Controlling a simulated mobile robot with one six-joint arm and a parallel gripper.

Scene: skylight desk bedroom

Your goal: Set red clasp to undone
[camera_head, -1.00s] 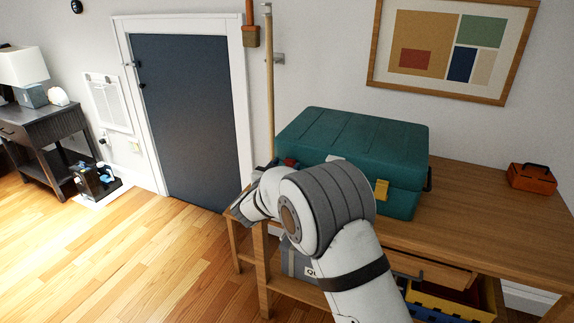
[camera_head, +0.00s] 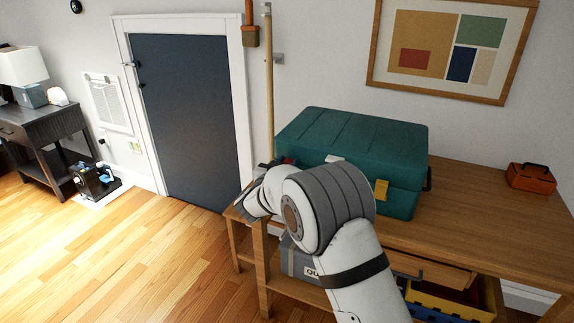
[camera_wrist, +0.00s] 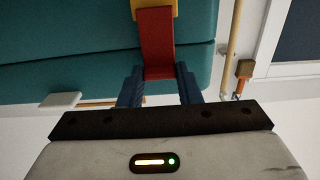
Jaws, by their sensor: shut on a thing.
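The teal case (camera_head: 350,150) stands closed on the wooden desk. In the wrist view, the red clasp (camera_wrist: 156,42) lies against the case's side (camera_wrist: 75,35), with a yellow piece (camera_wrist: 154,8) at one end. My gripper (camera_wrist: 158,78) has its blue fingers on either side of the clasp's free end and is shut on it. In the head view, my arm hides the fingers and nearly all of the red clasp. A yellow clasp (camera_head: 381,190) shows on the case's front, to the right of my arm.
An orange box (camera_head: 531,179) with a handle sits at the desk's right. A wooden pole (camera_head: 269,90) stands against the wall behind the case's left end. Below the desk are a grey box (camera_head: 296,262) and a yellow bin (camera_head: 450,303).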

